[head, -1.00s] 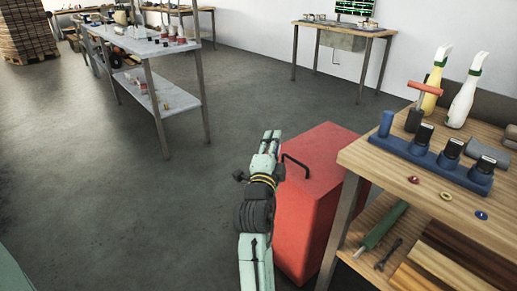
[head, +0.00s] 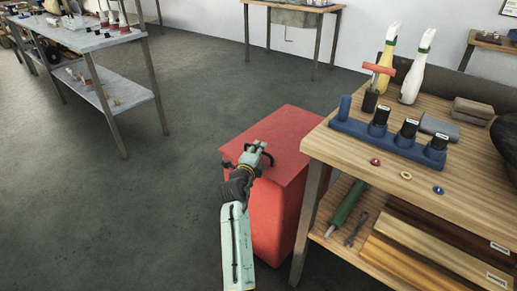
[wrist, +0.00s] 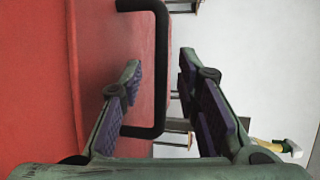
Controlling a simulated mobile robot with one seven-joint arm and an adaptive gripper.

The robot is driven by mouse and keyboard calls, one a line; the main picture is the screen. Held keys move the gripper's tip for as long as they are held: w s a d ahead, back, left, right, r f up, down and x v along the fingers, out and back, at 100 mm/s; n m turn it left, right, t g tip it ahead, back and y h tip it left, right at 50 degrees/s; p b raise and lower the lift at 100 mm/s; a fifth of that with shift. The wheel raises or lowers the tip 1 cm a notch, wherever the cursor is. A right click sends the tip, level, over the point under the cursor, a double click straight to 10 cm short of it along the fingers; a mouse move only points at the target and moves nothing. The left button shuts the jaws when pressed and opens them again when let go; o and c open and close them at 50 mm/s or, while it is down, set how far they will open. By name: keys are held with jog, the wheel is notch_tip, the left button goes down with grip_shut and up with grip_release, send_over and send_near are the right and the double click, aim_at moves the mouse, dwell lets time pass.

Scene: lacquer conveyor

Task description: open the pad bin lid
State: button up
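The red pad bin (head: 275,220) stands on the floor beside the wooden workbench. Its flat red lid (head: 292,122) appears closed, with a black handle (head: 271,158) on top. My gripper (head: 257,150) is at the handle and hides part of it in the head view. In the wrist view my gripper (wrist: 159,66) is open, with one finger on each side of the black handle bar (wrist: 161,50). Gaps show between the bar and both fingers. The red lid surface (wrist: 105,45) fills the left of that view.
The workbench (head: 345,150) stands close on the bin's right, holding a blue rack (head: 385,143), two bottles and coloured rings, with tools on its lower shelf. A grey shelf table (head: 85,40) stands at the back left. The floor left of the bin is clear.

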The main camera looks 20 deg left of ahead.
jog(key=shift+w+f, duration=0.1)
jog(key=shift+w, duration=0.45)
grip_shut()
dwell(0.5)
